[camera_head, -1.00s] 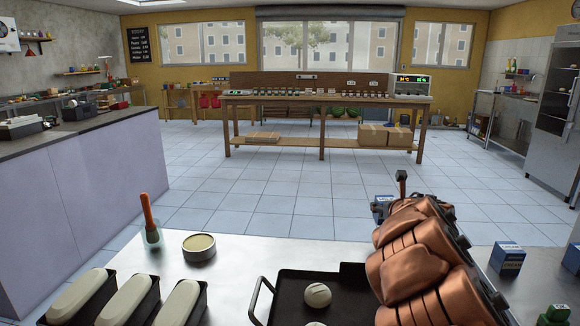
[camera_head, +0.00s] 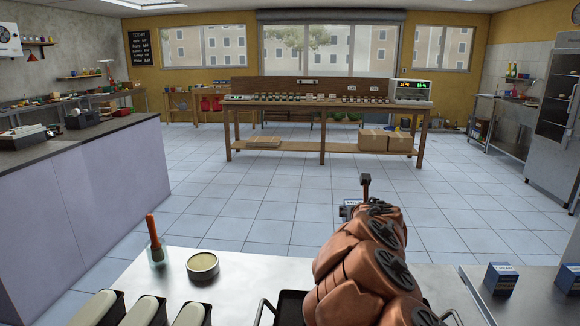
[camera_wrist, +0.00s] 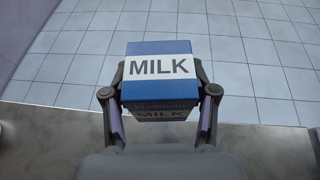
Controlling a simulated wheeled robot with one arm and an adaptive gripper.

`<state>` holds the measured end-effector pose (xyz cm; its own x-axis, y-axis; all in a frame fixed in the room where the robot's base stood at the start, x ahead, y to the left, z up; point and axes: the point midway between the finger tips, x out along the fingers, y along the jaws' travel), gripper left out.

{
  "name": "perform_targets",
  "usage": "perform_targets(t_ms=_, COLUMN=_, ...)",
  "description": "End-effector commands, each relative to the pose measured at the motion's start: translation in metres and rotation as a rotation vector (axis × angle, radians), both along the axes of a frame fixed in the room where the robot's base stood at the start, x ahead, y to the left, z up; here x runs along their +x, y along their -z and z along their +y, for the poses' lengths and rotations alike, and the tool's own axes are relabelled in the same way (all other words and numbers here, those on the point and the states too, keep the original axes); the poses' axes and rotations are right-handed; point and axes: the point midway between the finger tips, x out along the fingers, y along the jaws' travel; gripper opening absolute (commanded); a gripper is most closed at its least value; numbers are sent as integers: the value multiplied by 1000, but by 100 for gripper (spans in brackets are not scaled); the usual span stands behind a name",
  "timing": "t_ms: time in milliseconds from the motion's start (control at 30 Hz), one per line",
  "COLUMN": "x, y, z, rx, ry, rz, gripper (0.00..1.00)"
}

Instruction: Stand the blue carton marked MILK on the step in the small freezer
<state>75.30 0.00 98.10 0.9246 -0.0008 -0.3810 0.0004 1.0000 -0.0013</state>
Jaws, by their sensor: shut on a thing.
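A blue carton with a white label marked MILK (camera_wrist: 160,88) fills the middle of the wrist view. My gripper (camera_wrist: 160,100) is shut on it, one finger against each side. In the head view the carton (camera_head: 349,209) shows only as a small blue piece beyond my arm; my arm hides the rest. The carton is held up near the far edge of the metal table, with floor tiles behind it. I cannot pick out the small freezer or its step in either view.
Another blue carton (camera_head: 501,278) stands on the surface at the right. A round tin (camera_head: 202,266), a jar with an orange-handled tool (camera_head: 157,252) and several loaf tins (camera_head: 147,312) stand on the metal table (camera_head: 247,265). The tiled floor (camera_head: 250,205) beyond is clear.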

Motion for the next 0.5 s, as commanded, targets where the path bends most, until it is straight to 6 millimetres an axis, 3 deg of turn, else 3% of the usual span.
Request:
perform_targets(t_ms=33, x=0, y=-21, z=0, rx=0, ry=1, rz=-1, gripper=14)
perform_targets(t_ms=100, x=0, y=-34, z=0, rx=1, ry=0, rz=-1, gripper=14)
perform_targets(t_ms=500, x=0, y=-96, z=-1, rx=0, ry=1, rz=1, gripper=14)
